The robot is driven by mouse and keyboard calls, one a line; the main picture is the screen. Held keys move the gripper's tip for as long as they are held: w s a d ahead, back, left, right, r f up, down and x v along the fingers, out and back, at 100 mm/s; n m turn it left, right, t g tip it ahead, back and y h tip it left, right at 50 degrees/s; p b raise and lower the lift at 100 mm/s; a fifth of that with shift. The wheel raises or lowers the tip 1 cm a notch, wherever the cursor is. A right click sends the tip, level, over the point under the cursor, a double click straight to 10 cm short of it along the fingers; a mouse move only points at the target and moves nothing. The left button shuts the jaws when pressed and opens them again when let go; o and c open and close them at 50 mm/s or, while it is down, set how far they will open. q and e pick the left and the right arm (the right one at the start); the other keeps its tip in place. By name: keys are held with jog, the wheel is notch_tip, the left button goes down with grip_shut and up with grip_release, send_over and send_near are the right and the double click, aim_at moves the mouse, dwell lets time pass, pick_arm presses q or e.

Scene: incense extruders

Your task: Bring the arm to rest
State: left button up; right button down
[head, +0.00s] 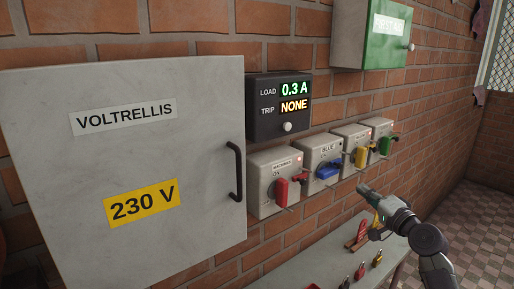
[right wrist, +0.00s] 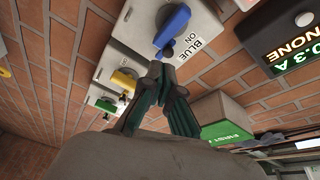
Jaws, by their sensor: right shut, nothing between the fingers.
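My right gripper (head: 365,190) is in front of the row of switch boxes in the head view, below the blue and yellow switches. In the right wrist view the right gripper (right wrist: 163,75) has its fingers together with nothing between them. The blue switch (head: 328,171) is just beyond it; the blue handle also shows in the right wrist view (right wrist: 172,27). My left gripper is not in the head view.
A grey cabinet (head: 190,100) fills the left. A load display (head: 279,105) reads 0.3 A and NONE. Red (head: 282,190), yellow (head: 361,156) and green (head: 386,145) switches line the brick wall. Small padlocks (head: 360,270) lie on the bench (head: 315,262) below. A green first-aid box (head: 385,45) hangs above.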

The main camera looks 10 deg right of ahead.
jog(key=s+a+f+n+g, duration=0.4)
jog(key=s+a+f, duration=0.35)
jog(key=f, duration=0.35)
jog(key=s+a+f+n+g, duration=0.4)
jog(key=s+a+f, duration=0.3)
jog(key=s+f, duration=0.3)
jog(key=s+a+f+n+g+h, duration=0.1)
jog(key=s+f+n+g+h, duration=0.2)
jog(key=s, duration=1)
jog(key=s+a+f+n+g+h, duration=0.1)
jog(key=s+f+n+g, duration=0.2)
jog(key=s, duration=1)
notch_tip(320, 180, down, 31)
jog(key=s+g+b, duration=0.2)
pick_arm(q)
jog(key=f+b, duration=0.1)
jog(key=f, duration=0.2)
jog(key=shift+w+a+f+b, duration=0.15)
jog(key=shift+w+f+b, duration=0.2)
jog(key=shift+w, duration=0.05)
pick_arm(e)
jog(key=s+d+f+g, duration=0.1)
jog(key=s+d+f, duration=0.2)
jog(key=s+f, duration=1.3)
jog(key=shift+d+f, duration=0.15)
jog(key=shift+f, duration=0.05)
